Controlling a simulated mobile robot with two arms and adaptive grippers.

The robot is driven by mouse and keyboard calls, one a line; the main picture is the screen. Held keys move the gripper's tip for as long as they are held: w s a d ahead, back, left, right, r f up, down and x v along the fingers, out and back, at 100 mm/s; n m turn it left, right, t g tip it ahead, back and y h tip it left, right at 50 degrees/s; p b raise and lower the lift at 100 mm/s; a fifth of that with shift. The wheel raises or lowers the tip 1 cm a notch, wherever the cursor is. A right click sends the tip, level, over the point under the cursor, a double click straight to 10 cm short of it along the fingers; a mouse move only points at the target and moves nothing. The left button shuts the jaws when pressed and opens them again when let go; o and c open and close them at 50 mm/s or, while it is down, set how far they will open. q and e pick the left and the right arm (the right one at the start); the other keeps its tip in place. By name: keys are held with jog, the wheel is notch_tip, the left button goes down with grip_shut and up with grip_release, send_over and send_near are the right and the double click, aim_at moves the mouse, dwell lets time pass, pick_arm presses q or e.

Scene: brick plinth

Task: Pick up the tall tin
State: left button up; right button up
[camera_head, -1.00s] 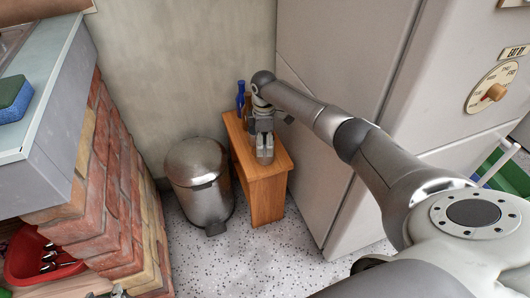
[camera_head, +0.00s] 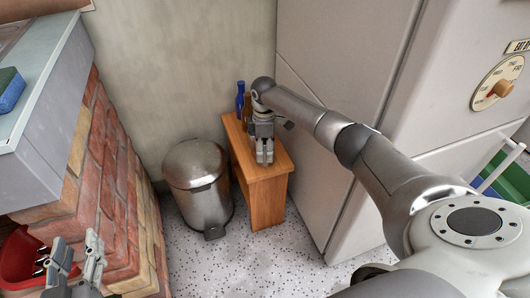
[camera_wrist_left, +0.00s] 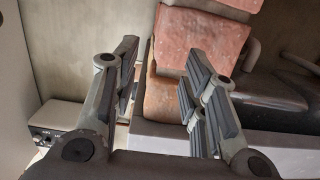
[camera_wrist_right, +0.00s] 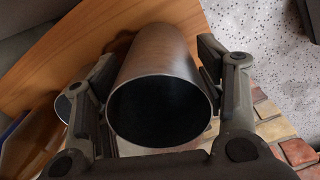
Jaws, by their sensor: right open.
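The tall tin (camera_wrist_right: 160,88) is a bare metal cylinder with an open, dark mouth facing the right wrist camera. It lies between the two fingers of my right gripper (camera_wrist_right: 158,58), which is open around it; the left finger is close to its side, and I cannot tell whether either touches. In the head view my right gripper (camera_head: 264,156) points down over the wooden stand (camera_head: 267,205), and I cannot make out the tin there. My left gripper (camera_head: 76,258) is open and empty at the lower left; its spread fingers also show in the left wrist view (camera_wrist_left: 160,65).
A blue bottle (camera_head: 240,98) and a brown bottle (camera_head: 248,110) stand behind my right gripper. A metal bin (camera_head: 200,190) stands left of the stand, a fridge (camera_head: 345,60) to its right. A brick plinth (camera_head: 120,190) and red container (camera_head: 20,258) are near my left gripper.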

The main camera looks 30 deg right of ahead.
jog(key=shift+c, duration=0.2)
jog(key=c, duration=0.7)
jog(key=shift+c, duration=0.2)
